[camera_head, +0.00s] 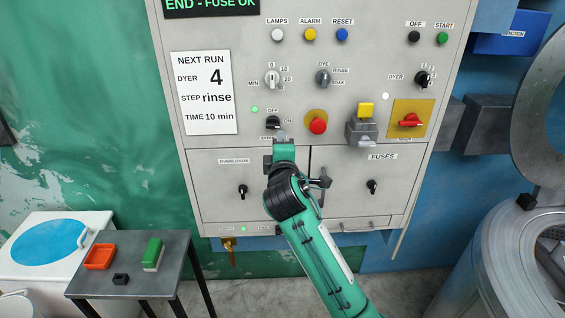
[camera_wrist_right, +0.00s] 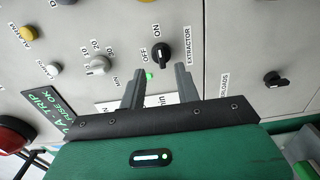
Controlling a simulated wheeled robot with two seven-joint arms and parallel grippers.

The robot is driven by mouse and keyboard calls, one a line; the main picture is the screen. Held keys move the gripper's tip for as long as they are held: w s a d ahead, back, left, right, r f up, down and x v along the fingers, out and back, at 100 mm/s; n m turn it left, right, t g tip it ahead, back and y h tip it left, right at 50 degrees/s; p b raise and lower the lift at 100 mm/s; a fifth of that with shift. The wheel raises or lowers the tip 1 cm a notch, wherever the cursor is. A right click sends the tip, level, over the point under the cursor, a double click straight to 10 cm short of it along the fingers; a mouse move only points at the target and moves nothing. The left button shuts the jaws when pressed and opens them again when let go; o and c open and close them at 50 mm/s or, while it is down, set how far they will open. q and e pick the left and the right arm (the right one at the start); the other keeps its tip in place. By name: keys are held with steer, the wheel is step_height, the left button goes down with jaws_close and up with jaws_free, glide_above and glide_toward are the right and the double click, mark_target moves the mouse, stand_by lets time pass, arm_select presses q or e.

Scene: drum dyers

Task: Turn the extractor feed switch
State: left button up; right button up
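The extractor feed switch (camera_head: 273,122) is a small black rotary knob on the grey panel, between OFF and ON labels. In the right wrist view the switch (camera_wrist_right: 163,53) stands just beyond the fingertips, its handle upright in the picture; its exact setting is hard to tell. My right gripper (camera_head: 281,137) is right below the switch in the head view. In the right wrist view the gripper (camera_wrist_right: 159,71) has its two fingers apart with nothing held between them, and a gap shows to the knob. My left gripper is not in view.
A lit green lamp (camera_head: 254,109) sits beside the switch. Nearby are a red mushroom button (camera_head: 317,122), a grey-white knob (camera_head: 272,79) and a red main switch (camera_head: 410,121). A black door latch (camera_wrist_right: 273,79) is off to the right. A small table (camera_head: 130,265) stands low left.

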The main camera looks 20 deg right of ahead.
steer(key=b+v, duration=0.1)
steer(key=v, duration=0.4)
steer(key=shift+s, duration=0.2)
